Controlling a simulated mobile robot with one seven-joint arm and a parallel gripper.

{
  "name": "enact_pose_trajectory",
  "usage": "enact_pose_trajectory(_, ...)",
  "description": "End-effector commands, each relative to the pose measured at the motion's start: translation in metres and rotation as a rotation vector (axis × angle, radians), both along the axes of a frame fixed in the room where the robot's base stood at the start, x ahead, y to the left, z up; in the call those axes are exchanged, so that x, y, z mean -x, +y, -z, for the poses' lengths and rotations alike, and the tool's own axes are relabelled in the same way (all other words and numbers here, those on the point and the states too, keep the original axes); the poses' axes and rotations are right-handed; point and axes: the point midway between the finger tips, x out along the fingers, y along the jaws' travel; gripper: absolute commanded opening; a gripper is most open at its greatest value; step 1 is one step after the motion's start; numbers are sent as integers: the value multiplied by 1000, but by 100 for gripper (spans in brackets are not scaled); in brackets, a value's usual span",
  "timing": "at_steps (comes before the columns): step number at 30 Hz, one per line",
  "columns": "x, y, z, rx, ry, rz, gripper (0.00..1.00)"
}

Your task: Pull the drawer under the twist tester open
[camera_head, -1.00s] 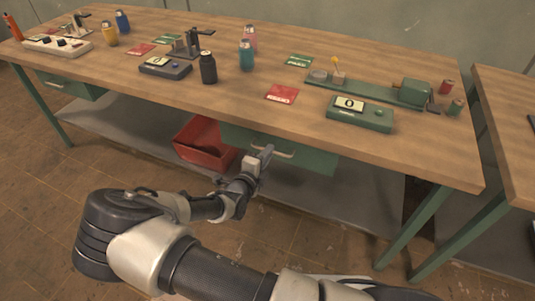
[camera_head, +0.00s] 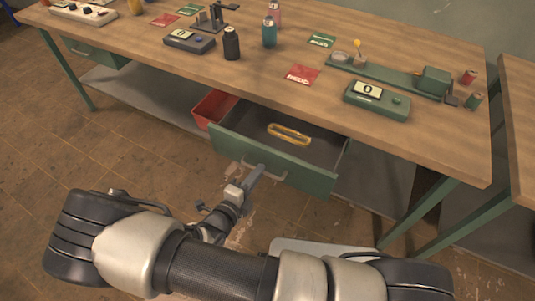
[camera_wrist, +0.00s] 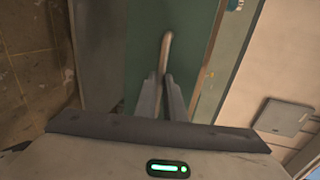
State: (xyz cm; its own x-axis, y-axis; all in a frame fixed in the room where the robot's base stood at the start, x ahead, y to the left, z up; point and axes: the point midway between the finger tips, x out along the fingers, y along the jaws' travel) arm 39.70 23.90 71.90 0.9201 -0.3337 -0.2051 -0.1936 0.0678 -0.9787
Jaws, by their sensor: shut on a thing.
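The green drawer (camera_head: 306,174) under the workbench is pulled well out, and its inside shows. A yellow ring-shaped object (camera_head: 289,133) lies in it. My gripper (camera_head: 254,172) is at the left end of the handle (camera_head: 275,174) on the drawer front. In the wrist view my gripper (camera_wrist: 160,92) is shut on the handle (camera_wrist: 166,50), a pale bar against the green front. The twist tester (camera_head: 395,77), a long green device, stands on the bench top above, to the right of the drawer.
A green display box (camera_head: 376,100) reading 0 stands in front of the tester. A red bin (camera_head: 213,108) sits on the lower shelf, left of the drawer. Another green drawer (camera_head: 96,52) is shut at the far left. The floor before the bench is clear.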

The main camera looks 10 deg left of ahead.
Motion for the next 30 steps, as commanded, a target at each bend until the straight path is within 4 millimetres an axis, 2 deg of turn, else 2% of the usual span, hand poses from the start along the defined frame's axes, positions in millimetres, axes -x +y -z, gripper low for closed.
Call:
enact_pose_trajectory(3, 21, 7, -1, 1, 0, 1, 0)
enact_pose_trajectory(10, 44, 15, 0, 2, 0, 2, 0)
enact_pose_trajectory(15, 51, 17, 0, 1, -2, 4, 0)
enact_pose_trajectory(26, 51, 17, 0, 1, -2, 4, 0)
enact_pose_trajectory(27, 51, 17, 0, 1, -2, 4, 16)
enact_pose_trajectory(29, 51, 17, 0, 1, -2, 3, 26)
enact_pose_trajectory(30, 51, 17, 0, 1, -2, 3, 28)
